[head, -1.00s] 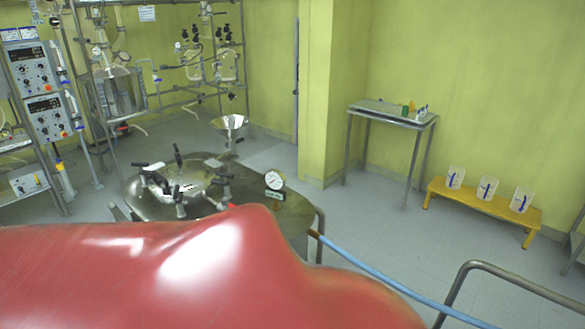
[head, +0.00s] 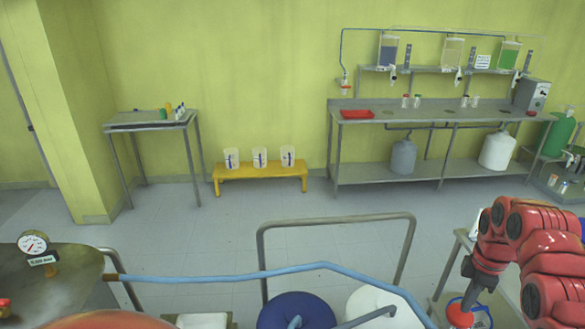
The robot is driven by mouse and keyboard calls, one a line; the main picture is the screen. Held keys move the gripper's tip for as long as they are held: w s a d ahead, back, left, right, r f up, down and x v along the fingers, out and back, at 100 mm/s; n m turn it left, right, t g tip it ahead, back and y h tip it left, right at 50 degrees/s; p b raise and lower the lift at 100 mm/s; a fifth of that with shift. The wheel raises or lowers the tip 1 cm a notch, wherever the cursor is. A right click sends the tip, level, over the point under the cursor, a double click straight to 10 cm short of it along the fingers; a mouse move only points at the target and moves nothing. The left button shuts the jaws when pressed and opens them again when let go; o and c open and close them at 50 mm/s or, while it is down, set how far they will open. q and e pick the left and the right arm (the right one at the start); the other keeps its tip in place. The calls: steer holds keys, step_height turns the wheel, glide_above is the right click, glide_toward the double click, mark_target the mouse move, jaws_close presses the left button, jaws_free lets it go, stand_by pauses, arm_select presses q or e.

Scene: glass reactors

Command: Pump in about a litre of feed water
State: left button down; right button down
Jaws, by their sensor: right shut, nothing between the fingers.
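My right gripper (head: 468,299) hangs at the lower right, pointing down, shut and empty. It is just above or against a small red and blue object (head: 464,316); I cannot tell whether they touch. My left gripper is out of view. A light blue hose (head: 240,277) runs from the steel vessel (head: 60,285) at the left to the lower right. A blue drum (head: 297,312) and a white drum (head: 385,310) stand at the bottom, cut off by the frame. A gauge (head: 33,243) with a small display (head: 42,260) sits on the vessel; its reading is too small.
A steel rail (head: 335,220) stands behind the drums. A yellow bench (head: 260,173) holds three beakers. A steel side table (head: 150,122) is at the left. A long bench (head: 440,112) with bottles lines the back wall. The floor between is clear.

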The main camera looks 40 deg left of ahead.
mark_target(456, 323)
stand_by(0.6)
steer(key=shift+s+f+b, duration=0.1)
steer(key=shift+f+b, duration=0.9)
steer(key=shift+f, duration=0.55)
steer(key=shift+f+b, duration=1.4)
steer(key=shift+f, duration=1.4)
steer(key=shift+r, duration=0.15)
step_height(456, 323, up, 9)
steer(key=p, duration=0.3)
steer(key=shift+f, duration=0.2)
